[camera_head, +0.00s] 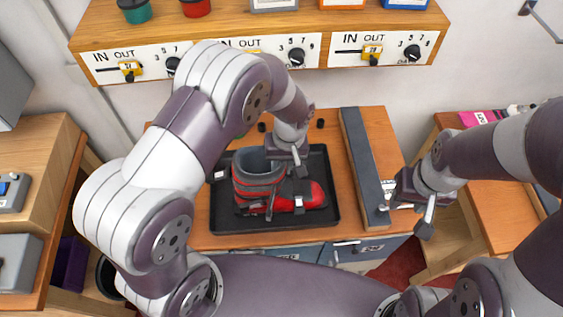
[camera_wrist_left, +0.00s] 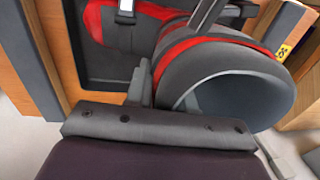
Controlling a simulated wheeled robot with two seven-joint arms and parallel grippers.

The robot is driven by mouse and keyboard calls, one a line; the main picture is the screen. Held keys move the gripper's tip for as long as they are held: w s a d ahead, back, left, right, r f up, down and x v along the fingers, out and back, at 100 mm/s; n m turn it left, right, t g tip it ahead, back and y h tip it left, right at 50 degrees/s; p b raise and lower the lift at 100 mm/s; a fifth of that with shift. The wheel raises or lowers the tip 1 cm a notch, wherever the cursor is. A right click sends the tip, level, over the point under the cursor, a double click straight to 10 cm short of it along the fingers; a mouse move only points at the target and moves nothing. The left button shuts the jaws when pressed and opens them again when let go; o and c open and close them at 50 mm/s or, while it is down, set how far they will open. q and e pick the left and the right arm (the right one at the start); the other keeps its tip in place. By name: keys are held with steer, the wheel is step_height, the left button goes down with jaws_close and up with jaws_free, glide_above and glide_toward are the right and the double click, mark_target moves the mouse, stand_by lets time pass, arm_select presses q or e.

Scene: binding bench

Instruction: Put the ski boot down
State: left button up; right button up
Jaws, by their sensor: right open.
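The ski boot (camera_head: 258,178), red and dark grey, stands upright in a black tray (camera_head: 228,223) on the bench, toe to the right. Its cuff opening faces the left wrist view (camera_wrist_left: 235,95), where the red toe (camera_wrist_left: 150,12) also shows. My left gripper (camera_head: 285,206) is down at the boot, its fingers against or beside the cuff and instep. The frames do not show whether they grip it; my wrist hides part of the boot. My right gripper (camera_head: 407,208) is open and empty, right of the tray near a long grey bar.
The long dark grey bar (camera_head: 362,165) lies right of the tray. A shelf with IN/OUT panels (camera_head: 386,48) and knobs hangs above the bench. Drawers (camera_head: 352,251) are below the front edge. A wooden side table (camera_head: 507,220) stands at the right.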

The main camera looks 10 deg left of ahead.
arm_select(q)
steer(key=o, duration=0.4)
steer(key=shift+c, duration=0.2)
